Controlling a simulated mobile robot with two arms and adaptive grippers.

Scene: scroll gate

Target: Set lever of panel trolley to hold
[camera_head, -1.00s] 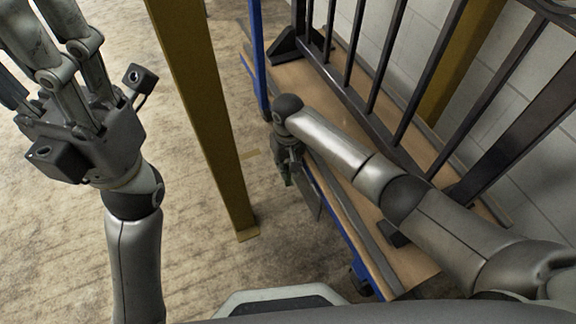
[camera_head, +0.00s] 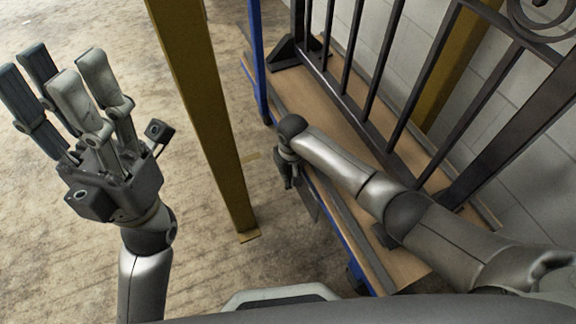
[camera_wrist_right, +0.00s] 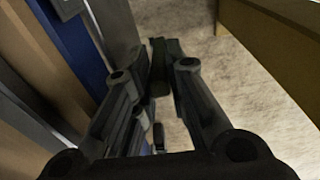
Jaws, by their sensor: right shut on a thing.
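The panel trolley has a wooden deck (camera_head: 408,263) with a blue frame edge (camera_head: 340,232) and carries a black metal gate (camera_head: 372,60). My right gripper (camera_head: 288,182) is low beside the deck's left edge, pointing down. In the right wrist view its fingers (camera_wrist_right: 160,65) are closed on a dark greenish piece (camera_wrist_right: 159,78), which looks like the lever. Most of it is hidden by the fingers, so its setting cannot be read. My left gripper (camera_head: 58,78) is raised at the left, fingers apart and empty.
A yellow post (camera_head: 205,110) stands on the floor between my left arm and the trolley. A blue upright (camera_head: 257,60) rises at the trolley's far left. A pale block wall (camera_head: 490,110) and another yellow post (camera_head: 445,75) are behind the gate. Floor at left is clear.

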